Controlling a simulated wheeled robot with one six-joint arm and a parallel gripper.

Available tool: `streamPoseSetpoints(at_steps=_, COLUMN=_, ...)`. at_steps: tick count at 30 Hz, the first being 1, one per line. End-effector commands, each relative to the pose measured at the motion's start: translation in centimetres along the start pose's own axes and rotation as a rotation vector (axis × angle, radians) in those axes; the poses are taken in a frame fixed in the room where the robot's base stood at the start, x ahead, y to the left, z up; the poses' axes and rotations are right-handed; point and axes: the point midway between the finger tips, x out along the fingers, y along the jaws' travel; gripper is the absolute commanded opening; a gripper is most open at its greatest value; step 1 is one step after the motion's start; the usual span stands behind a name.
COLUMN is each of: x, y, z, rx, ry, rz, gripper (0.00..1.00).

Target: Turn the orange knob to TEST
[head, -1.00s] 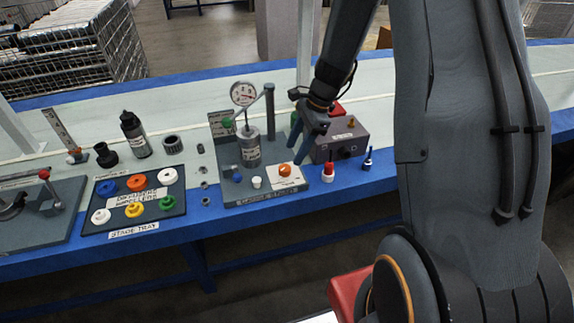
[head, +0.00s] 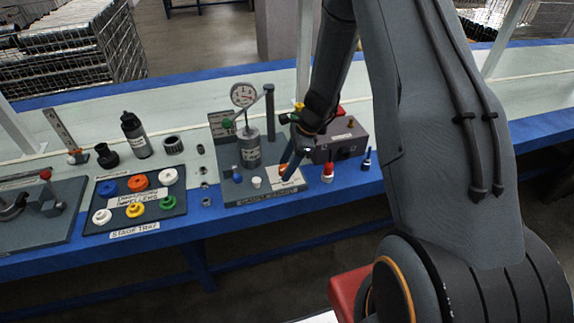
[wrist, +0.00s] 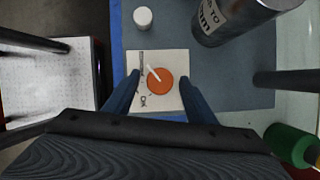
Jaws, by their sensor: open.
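The orange knob (wrist: 160,81) sits on a pale label plate (wrist: 172,59) in the wrist view. A white pointer line on it aims up and to the left in that view. In the head view my gripper (head: 288,172) is low over the plate and covers most of the knob. I cannot tell the exact height of the fingertips.
On the same grey base stand a white knob (head: 257,183), a metal cylinder (head: 250,150) and a gauge (head: 243,95). A grey box (head: 340,140) is close on the right, with a red-and-white bottle (head: 327,172) in front. The stage tray (head: 183,205) lies left.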

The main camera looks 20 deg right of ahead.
Motion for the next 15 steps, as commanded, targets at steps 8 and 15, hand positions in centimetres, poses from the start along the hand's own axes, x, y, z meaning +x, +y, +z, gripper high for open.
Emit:
streamPoseSetpoints(at_steps=8, x=-0.03, y=0.00, z=0.01, rx=0.000, ry=0.000, rz=0.000, gripper=0.29)
streamPoseSetpoints(at_steps=15, x=-0.05, y=-0.01, z=0.00, rx=-0.003, ry=0.000, rz=0.001, gripper=0.10)
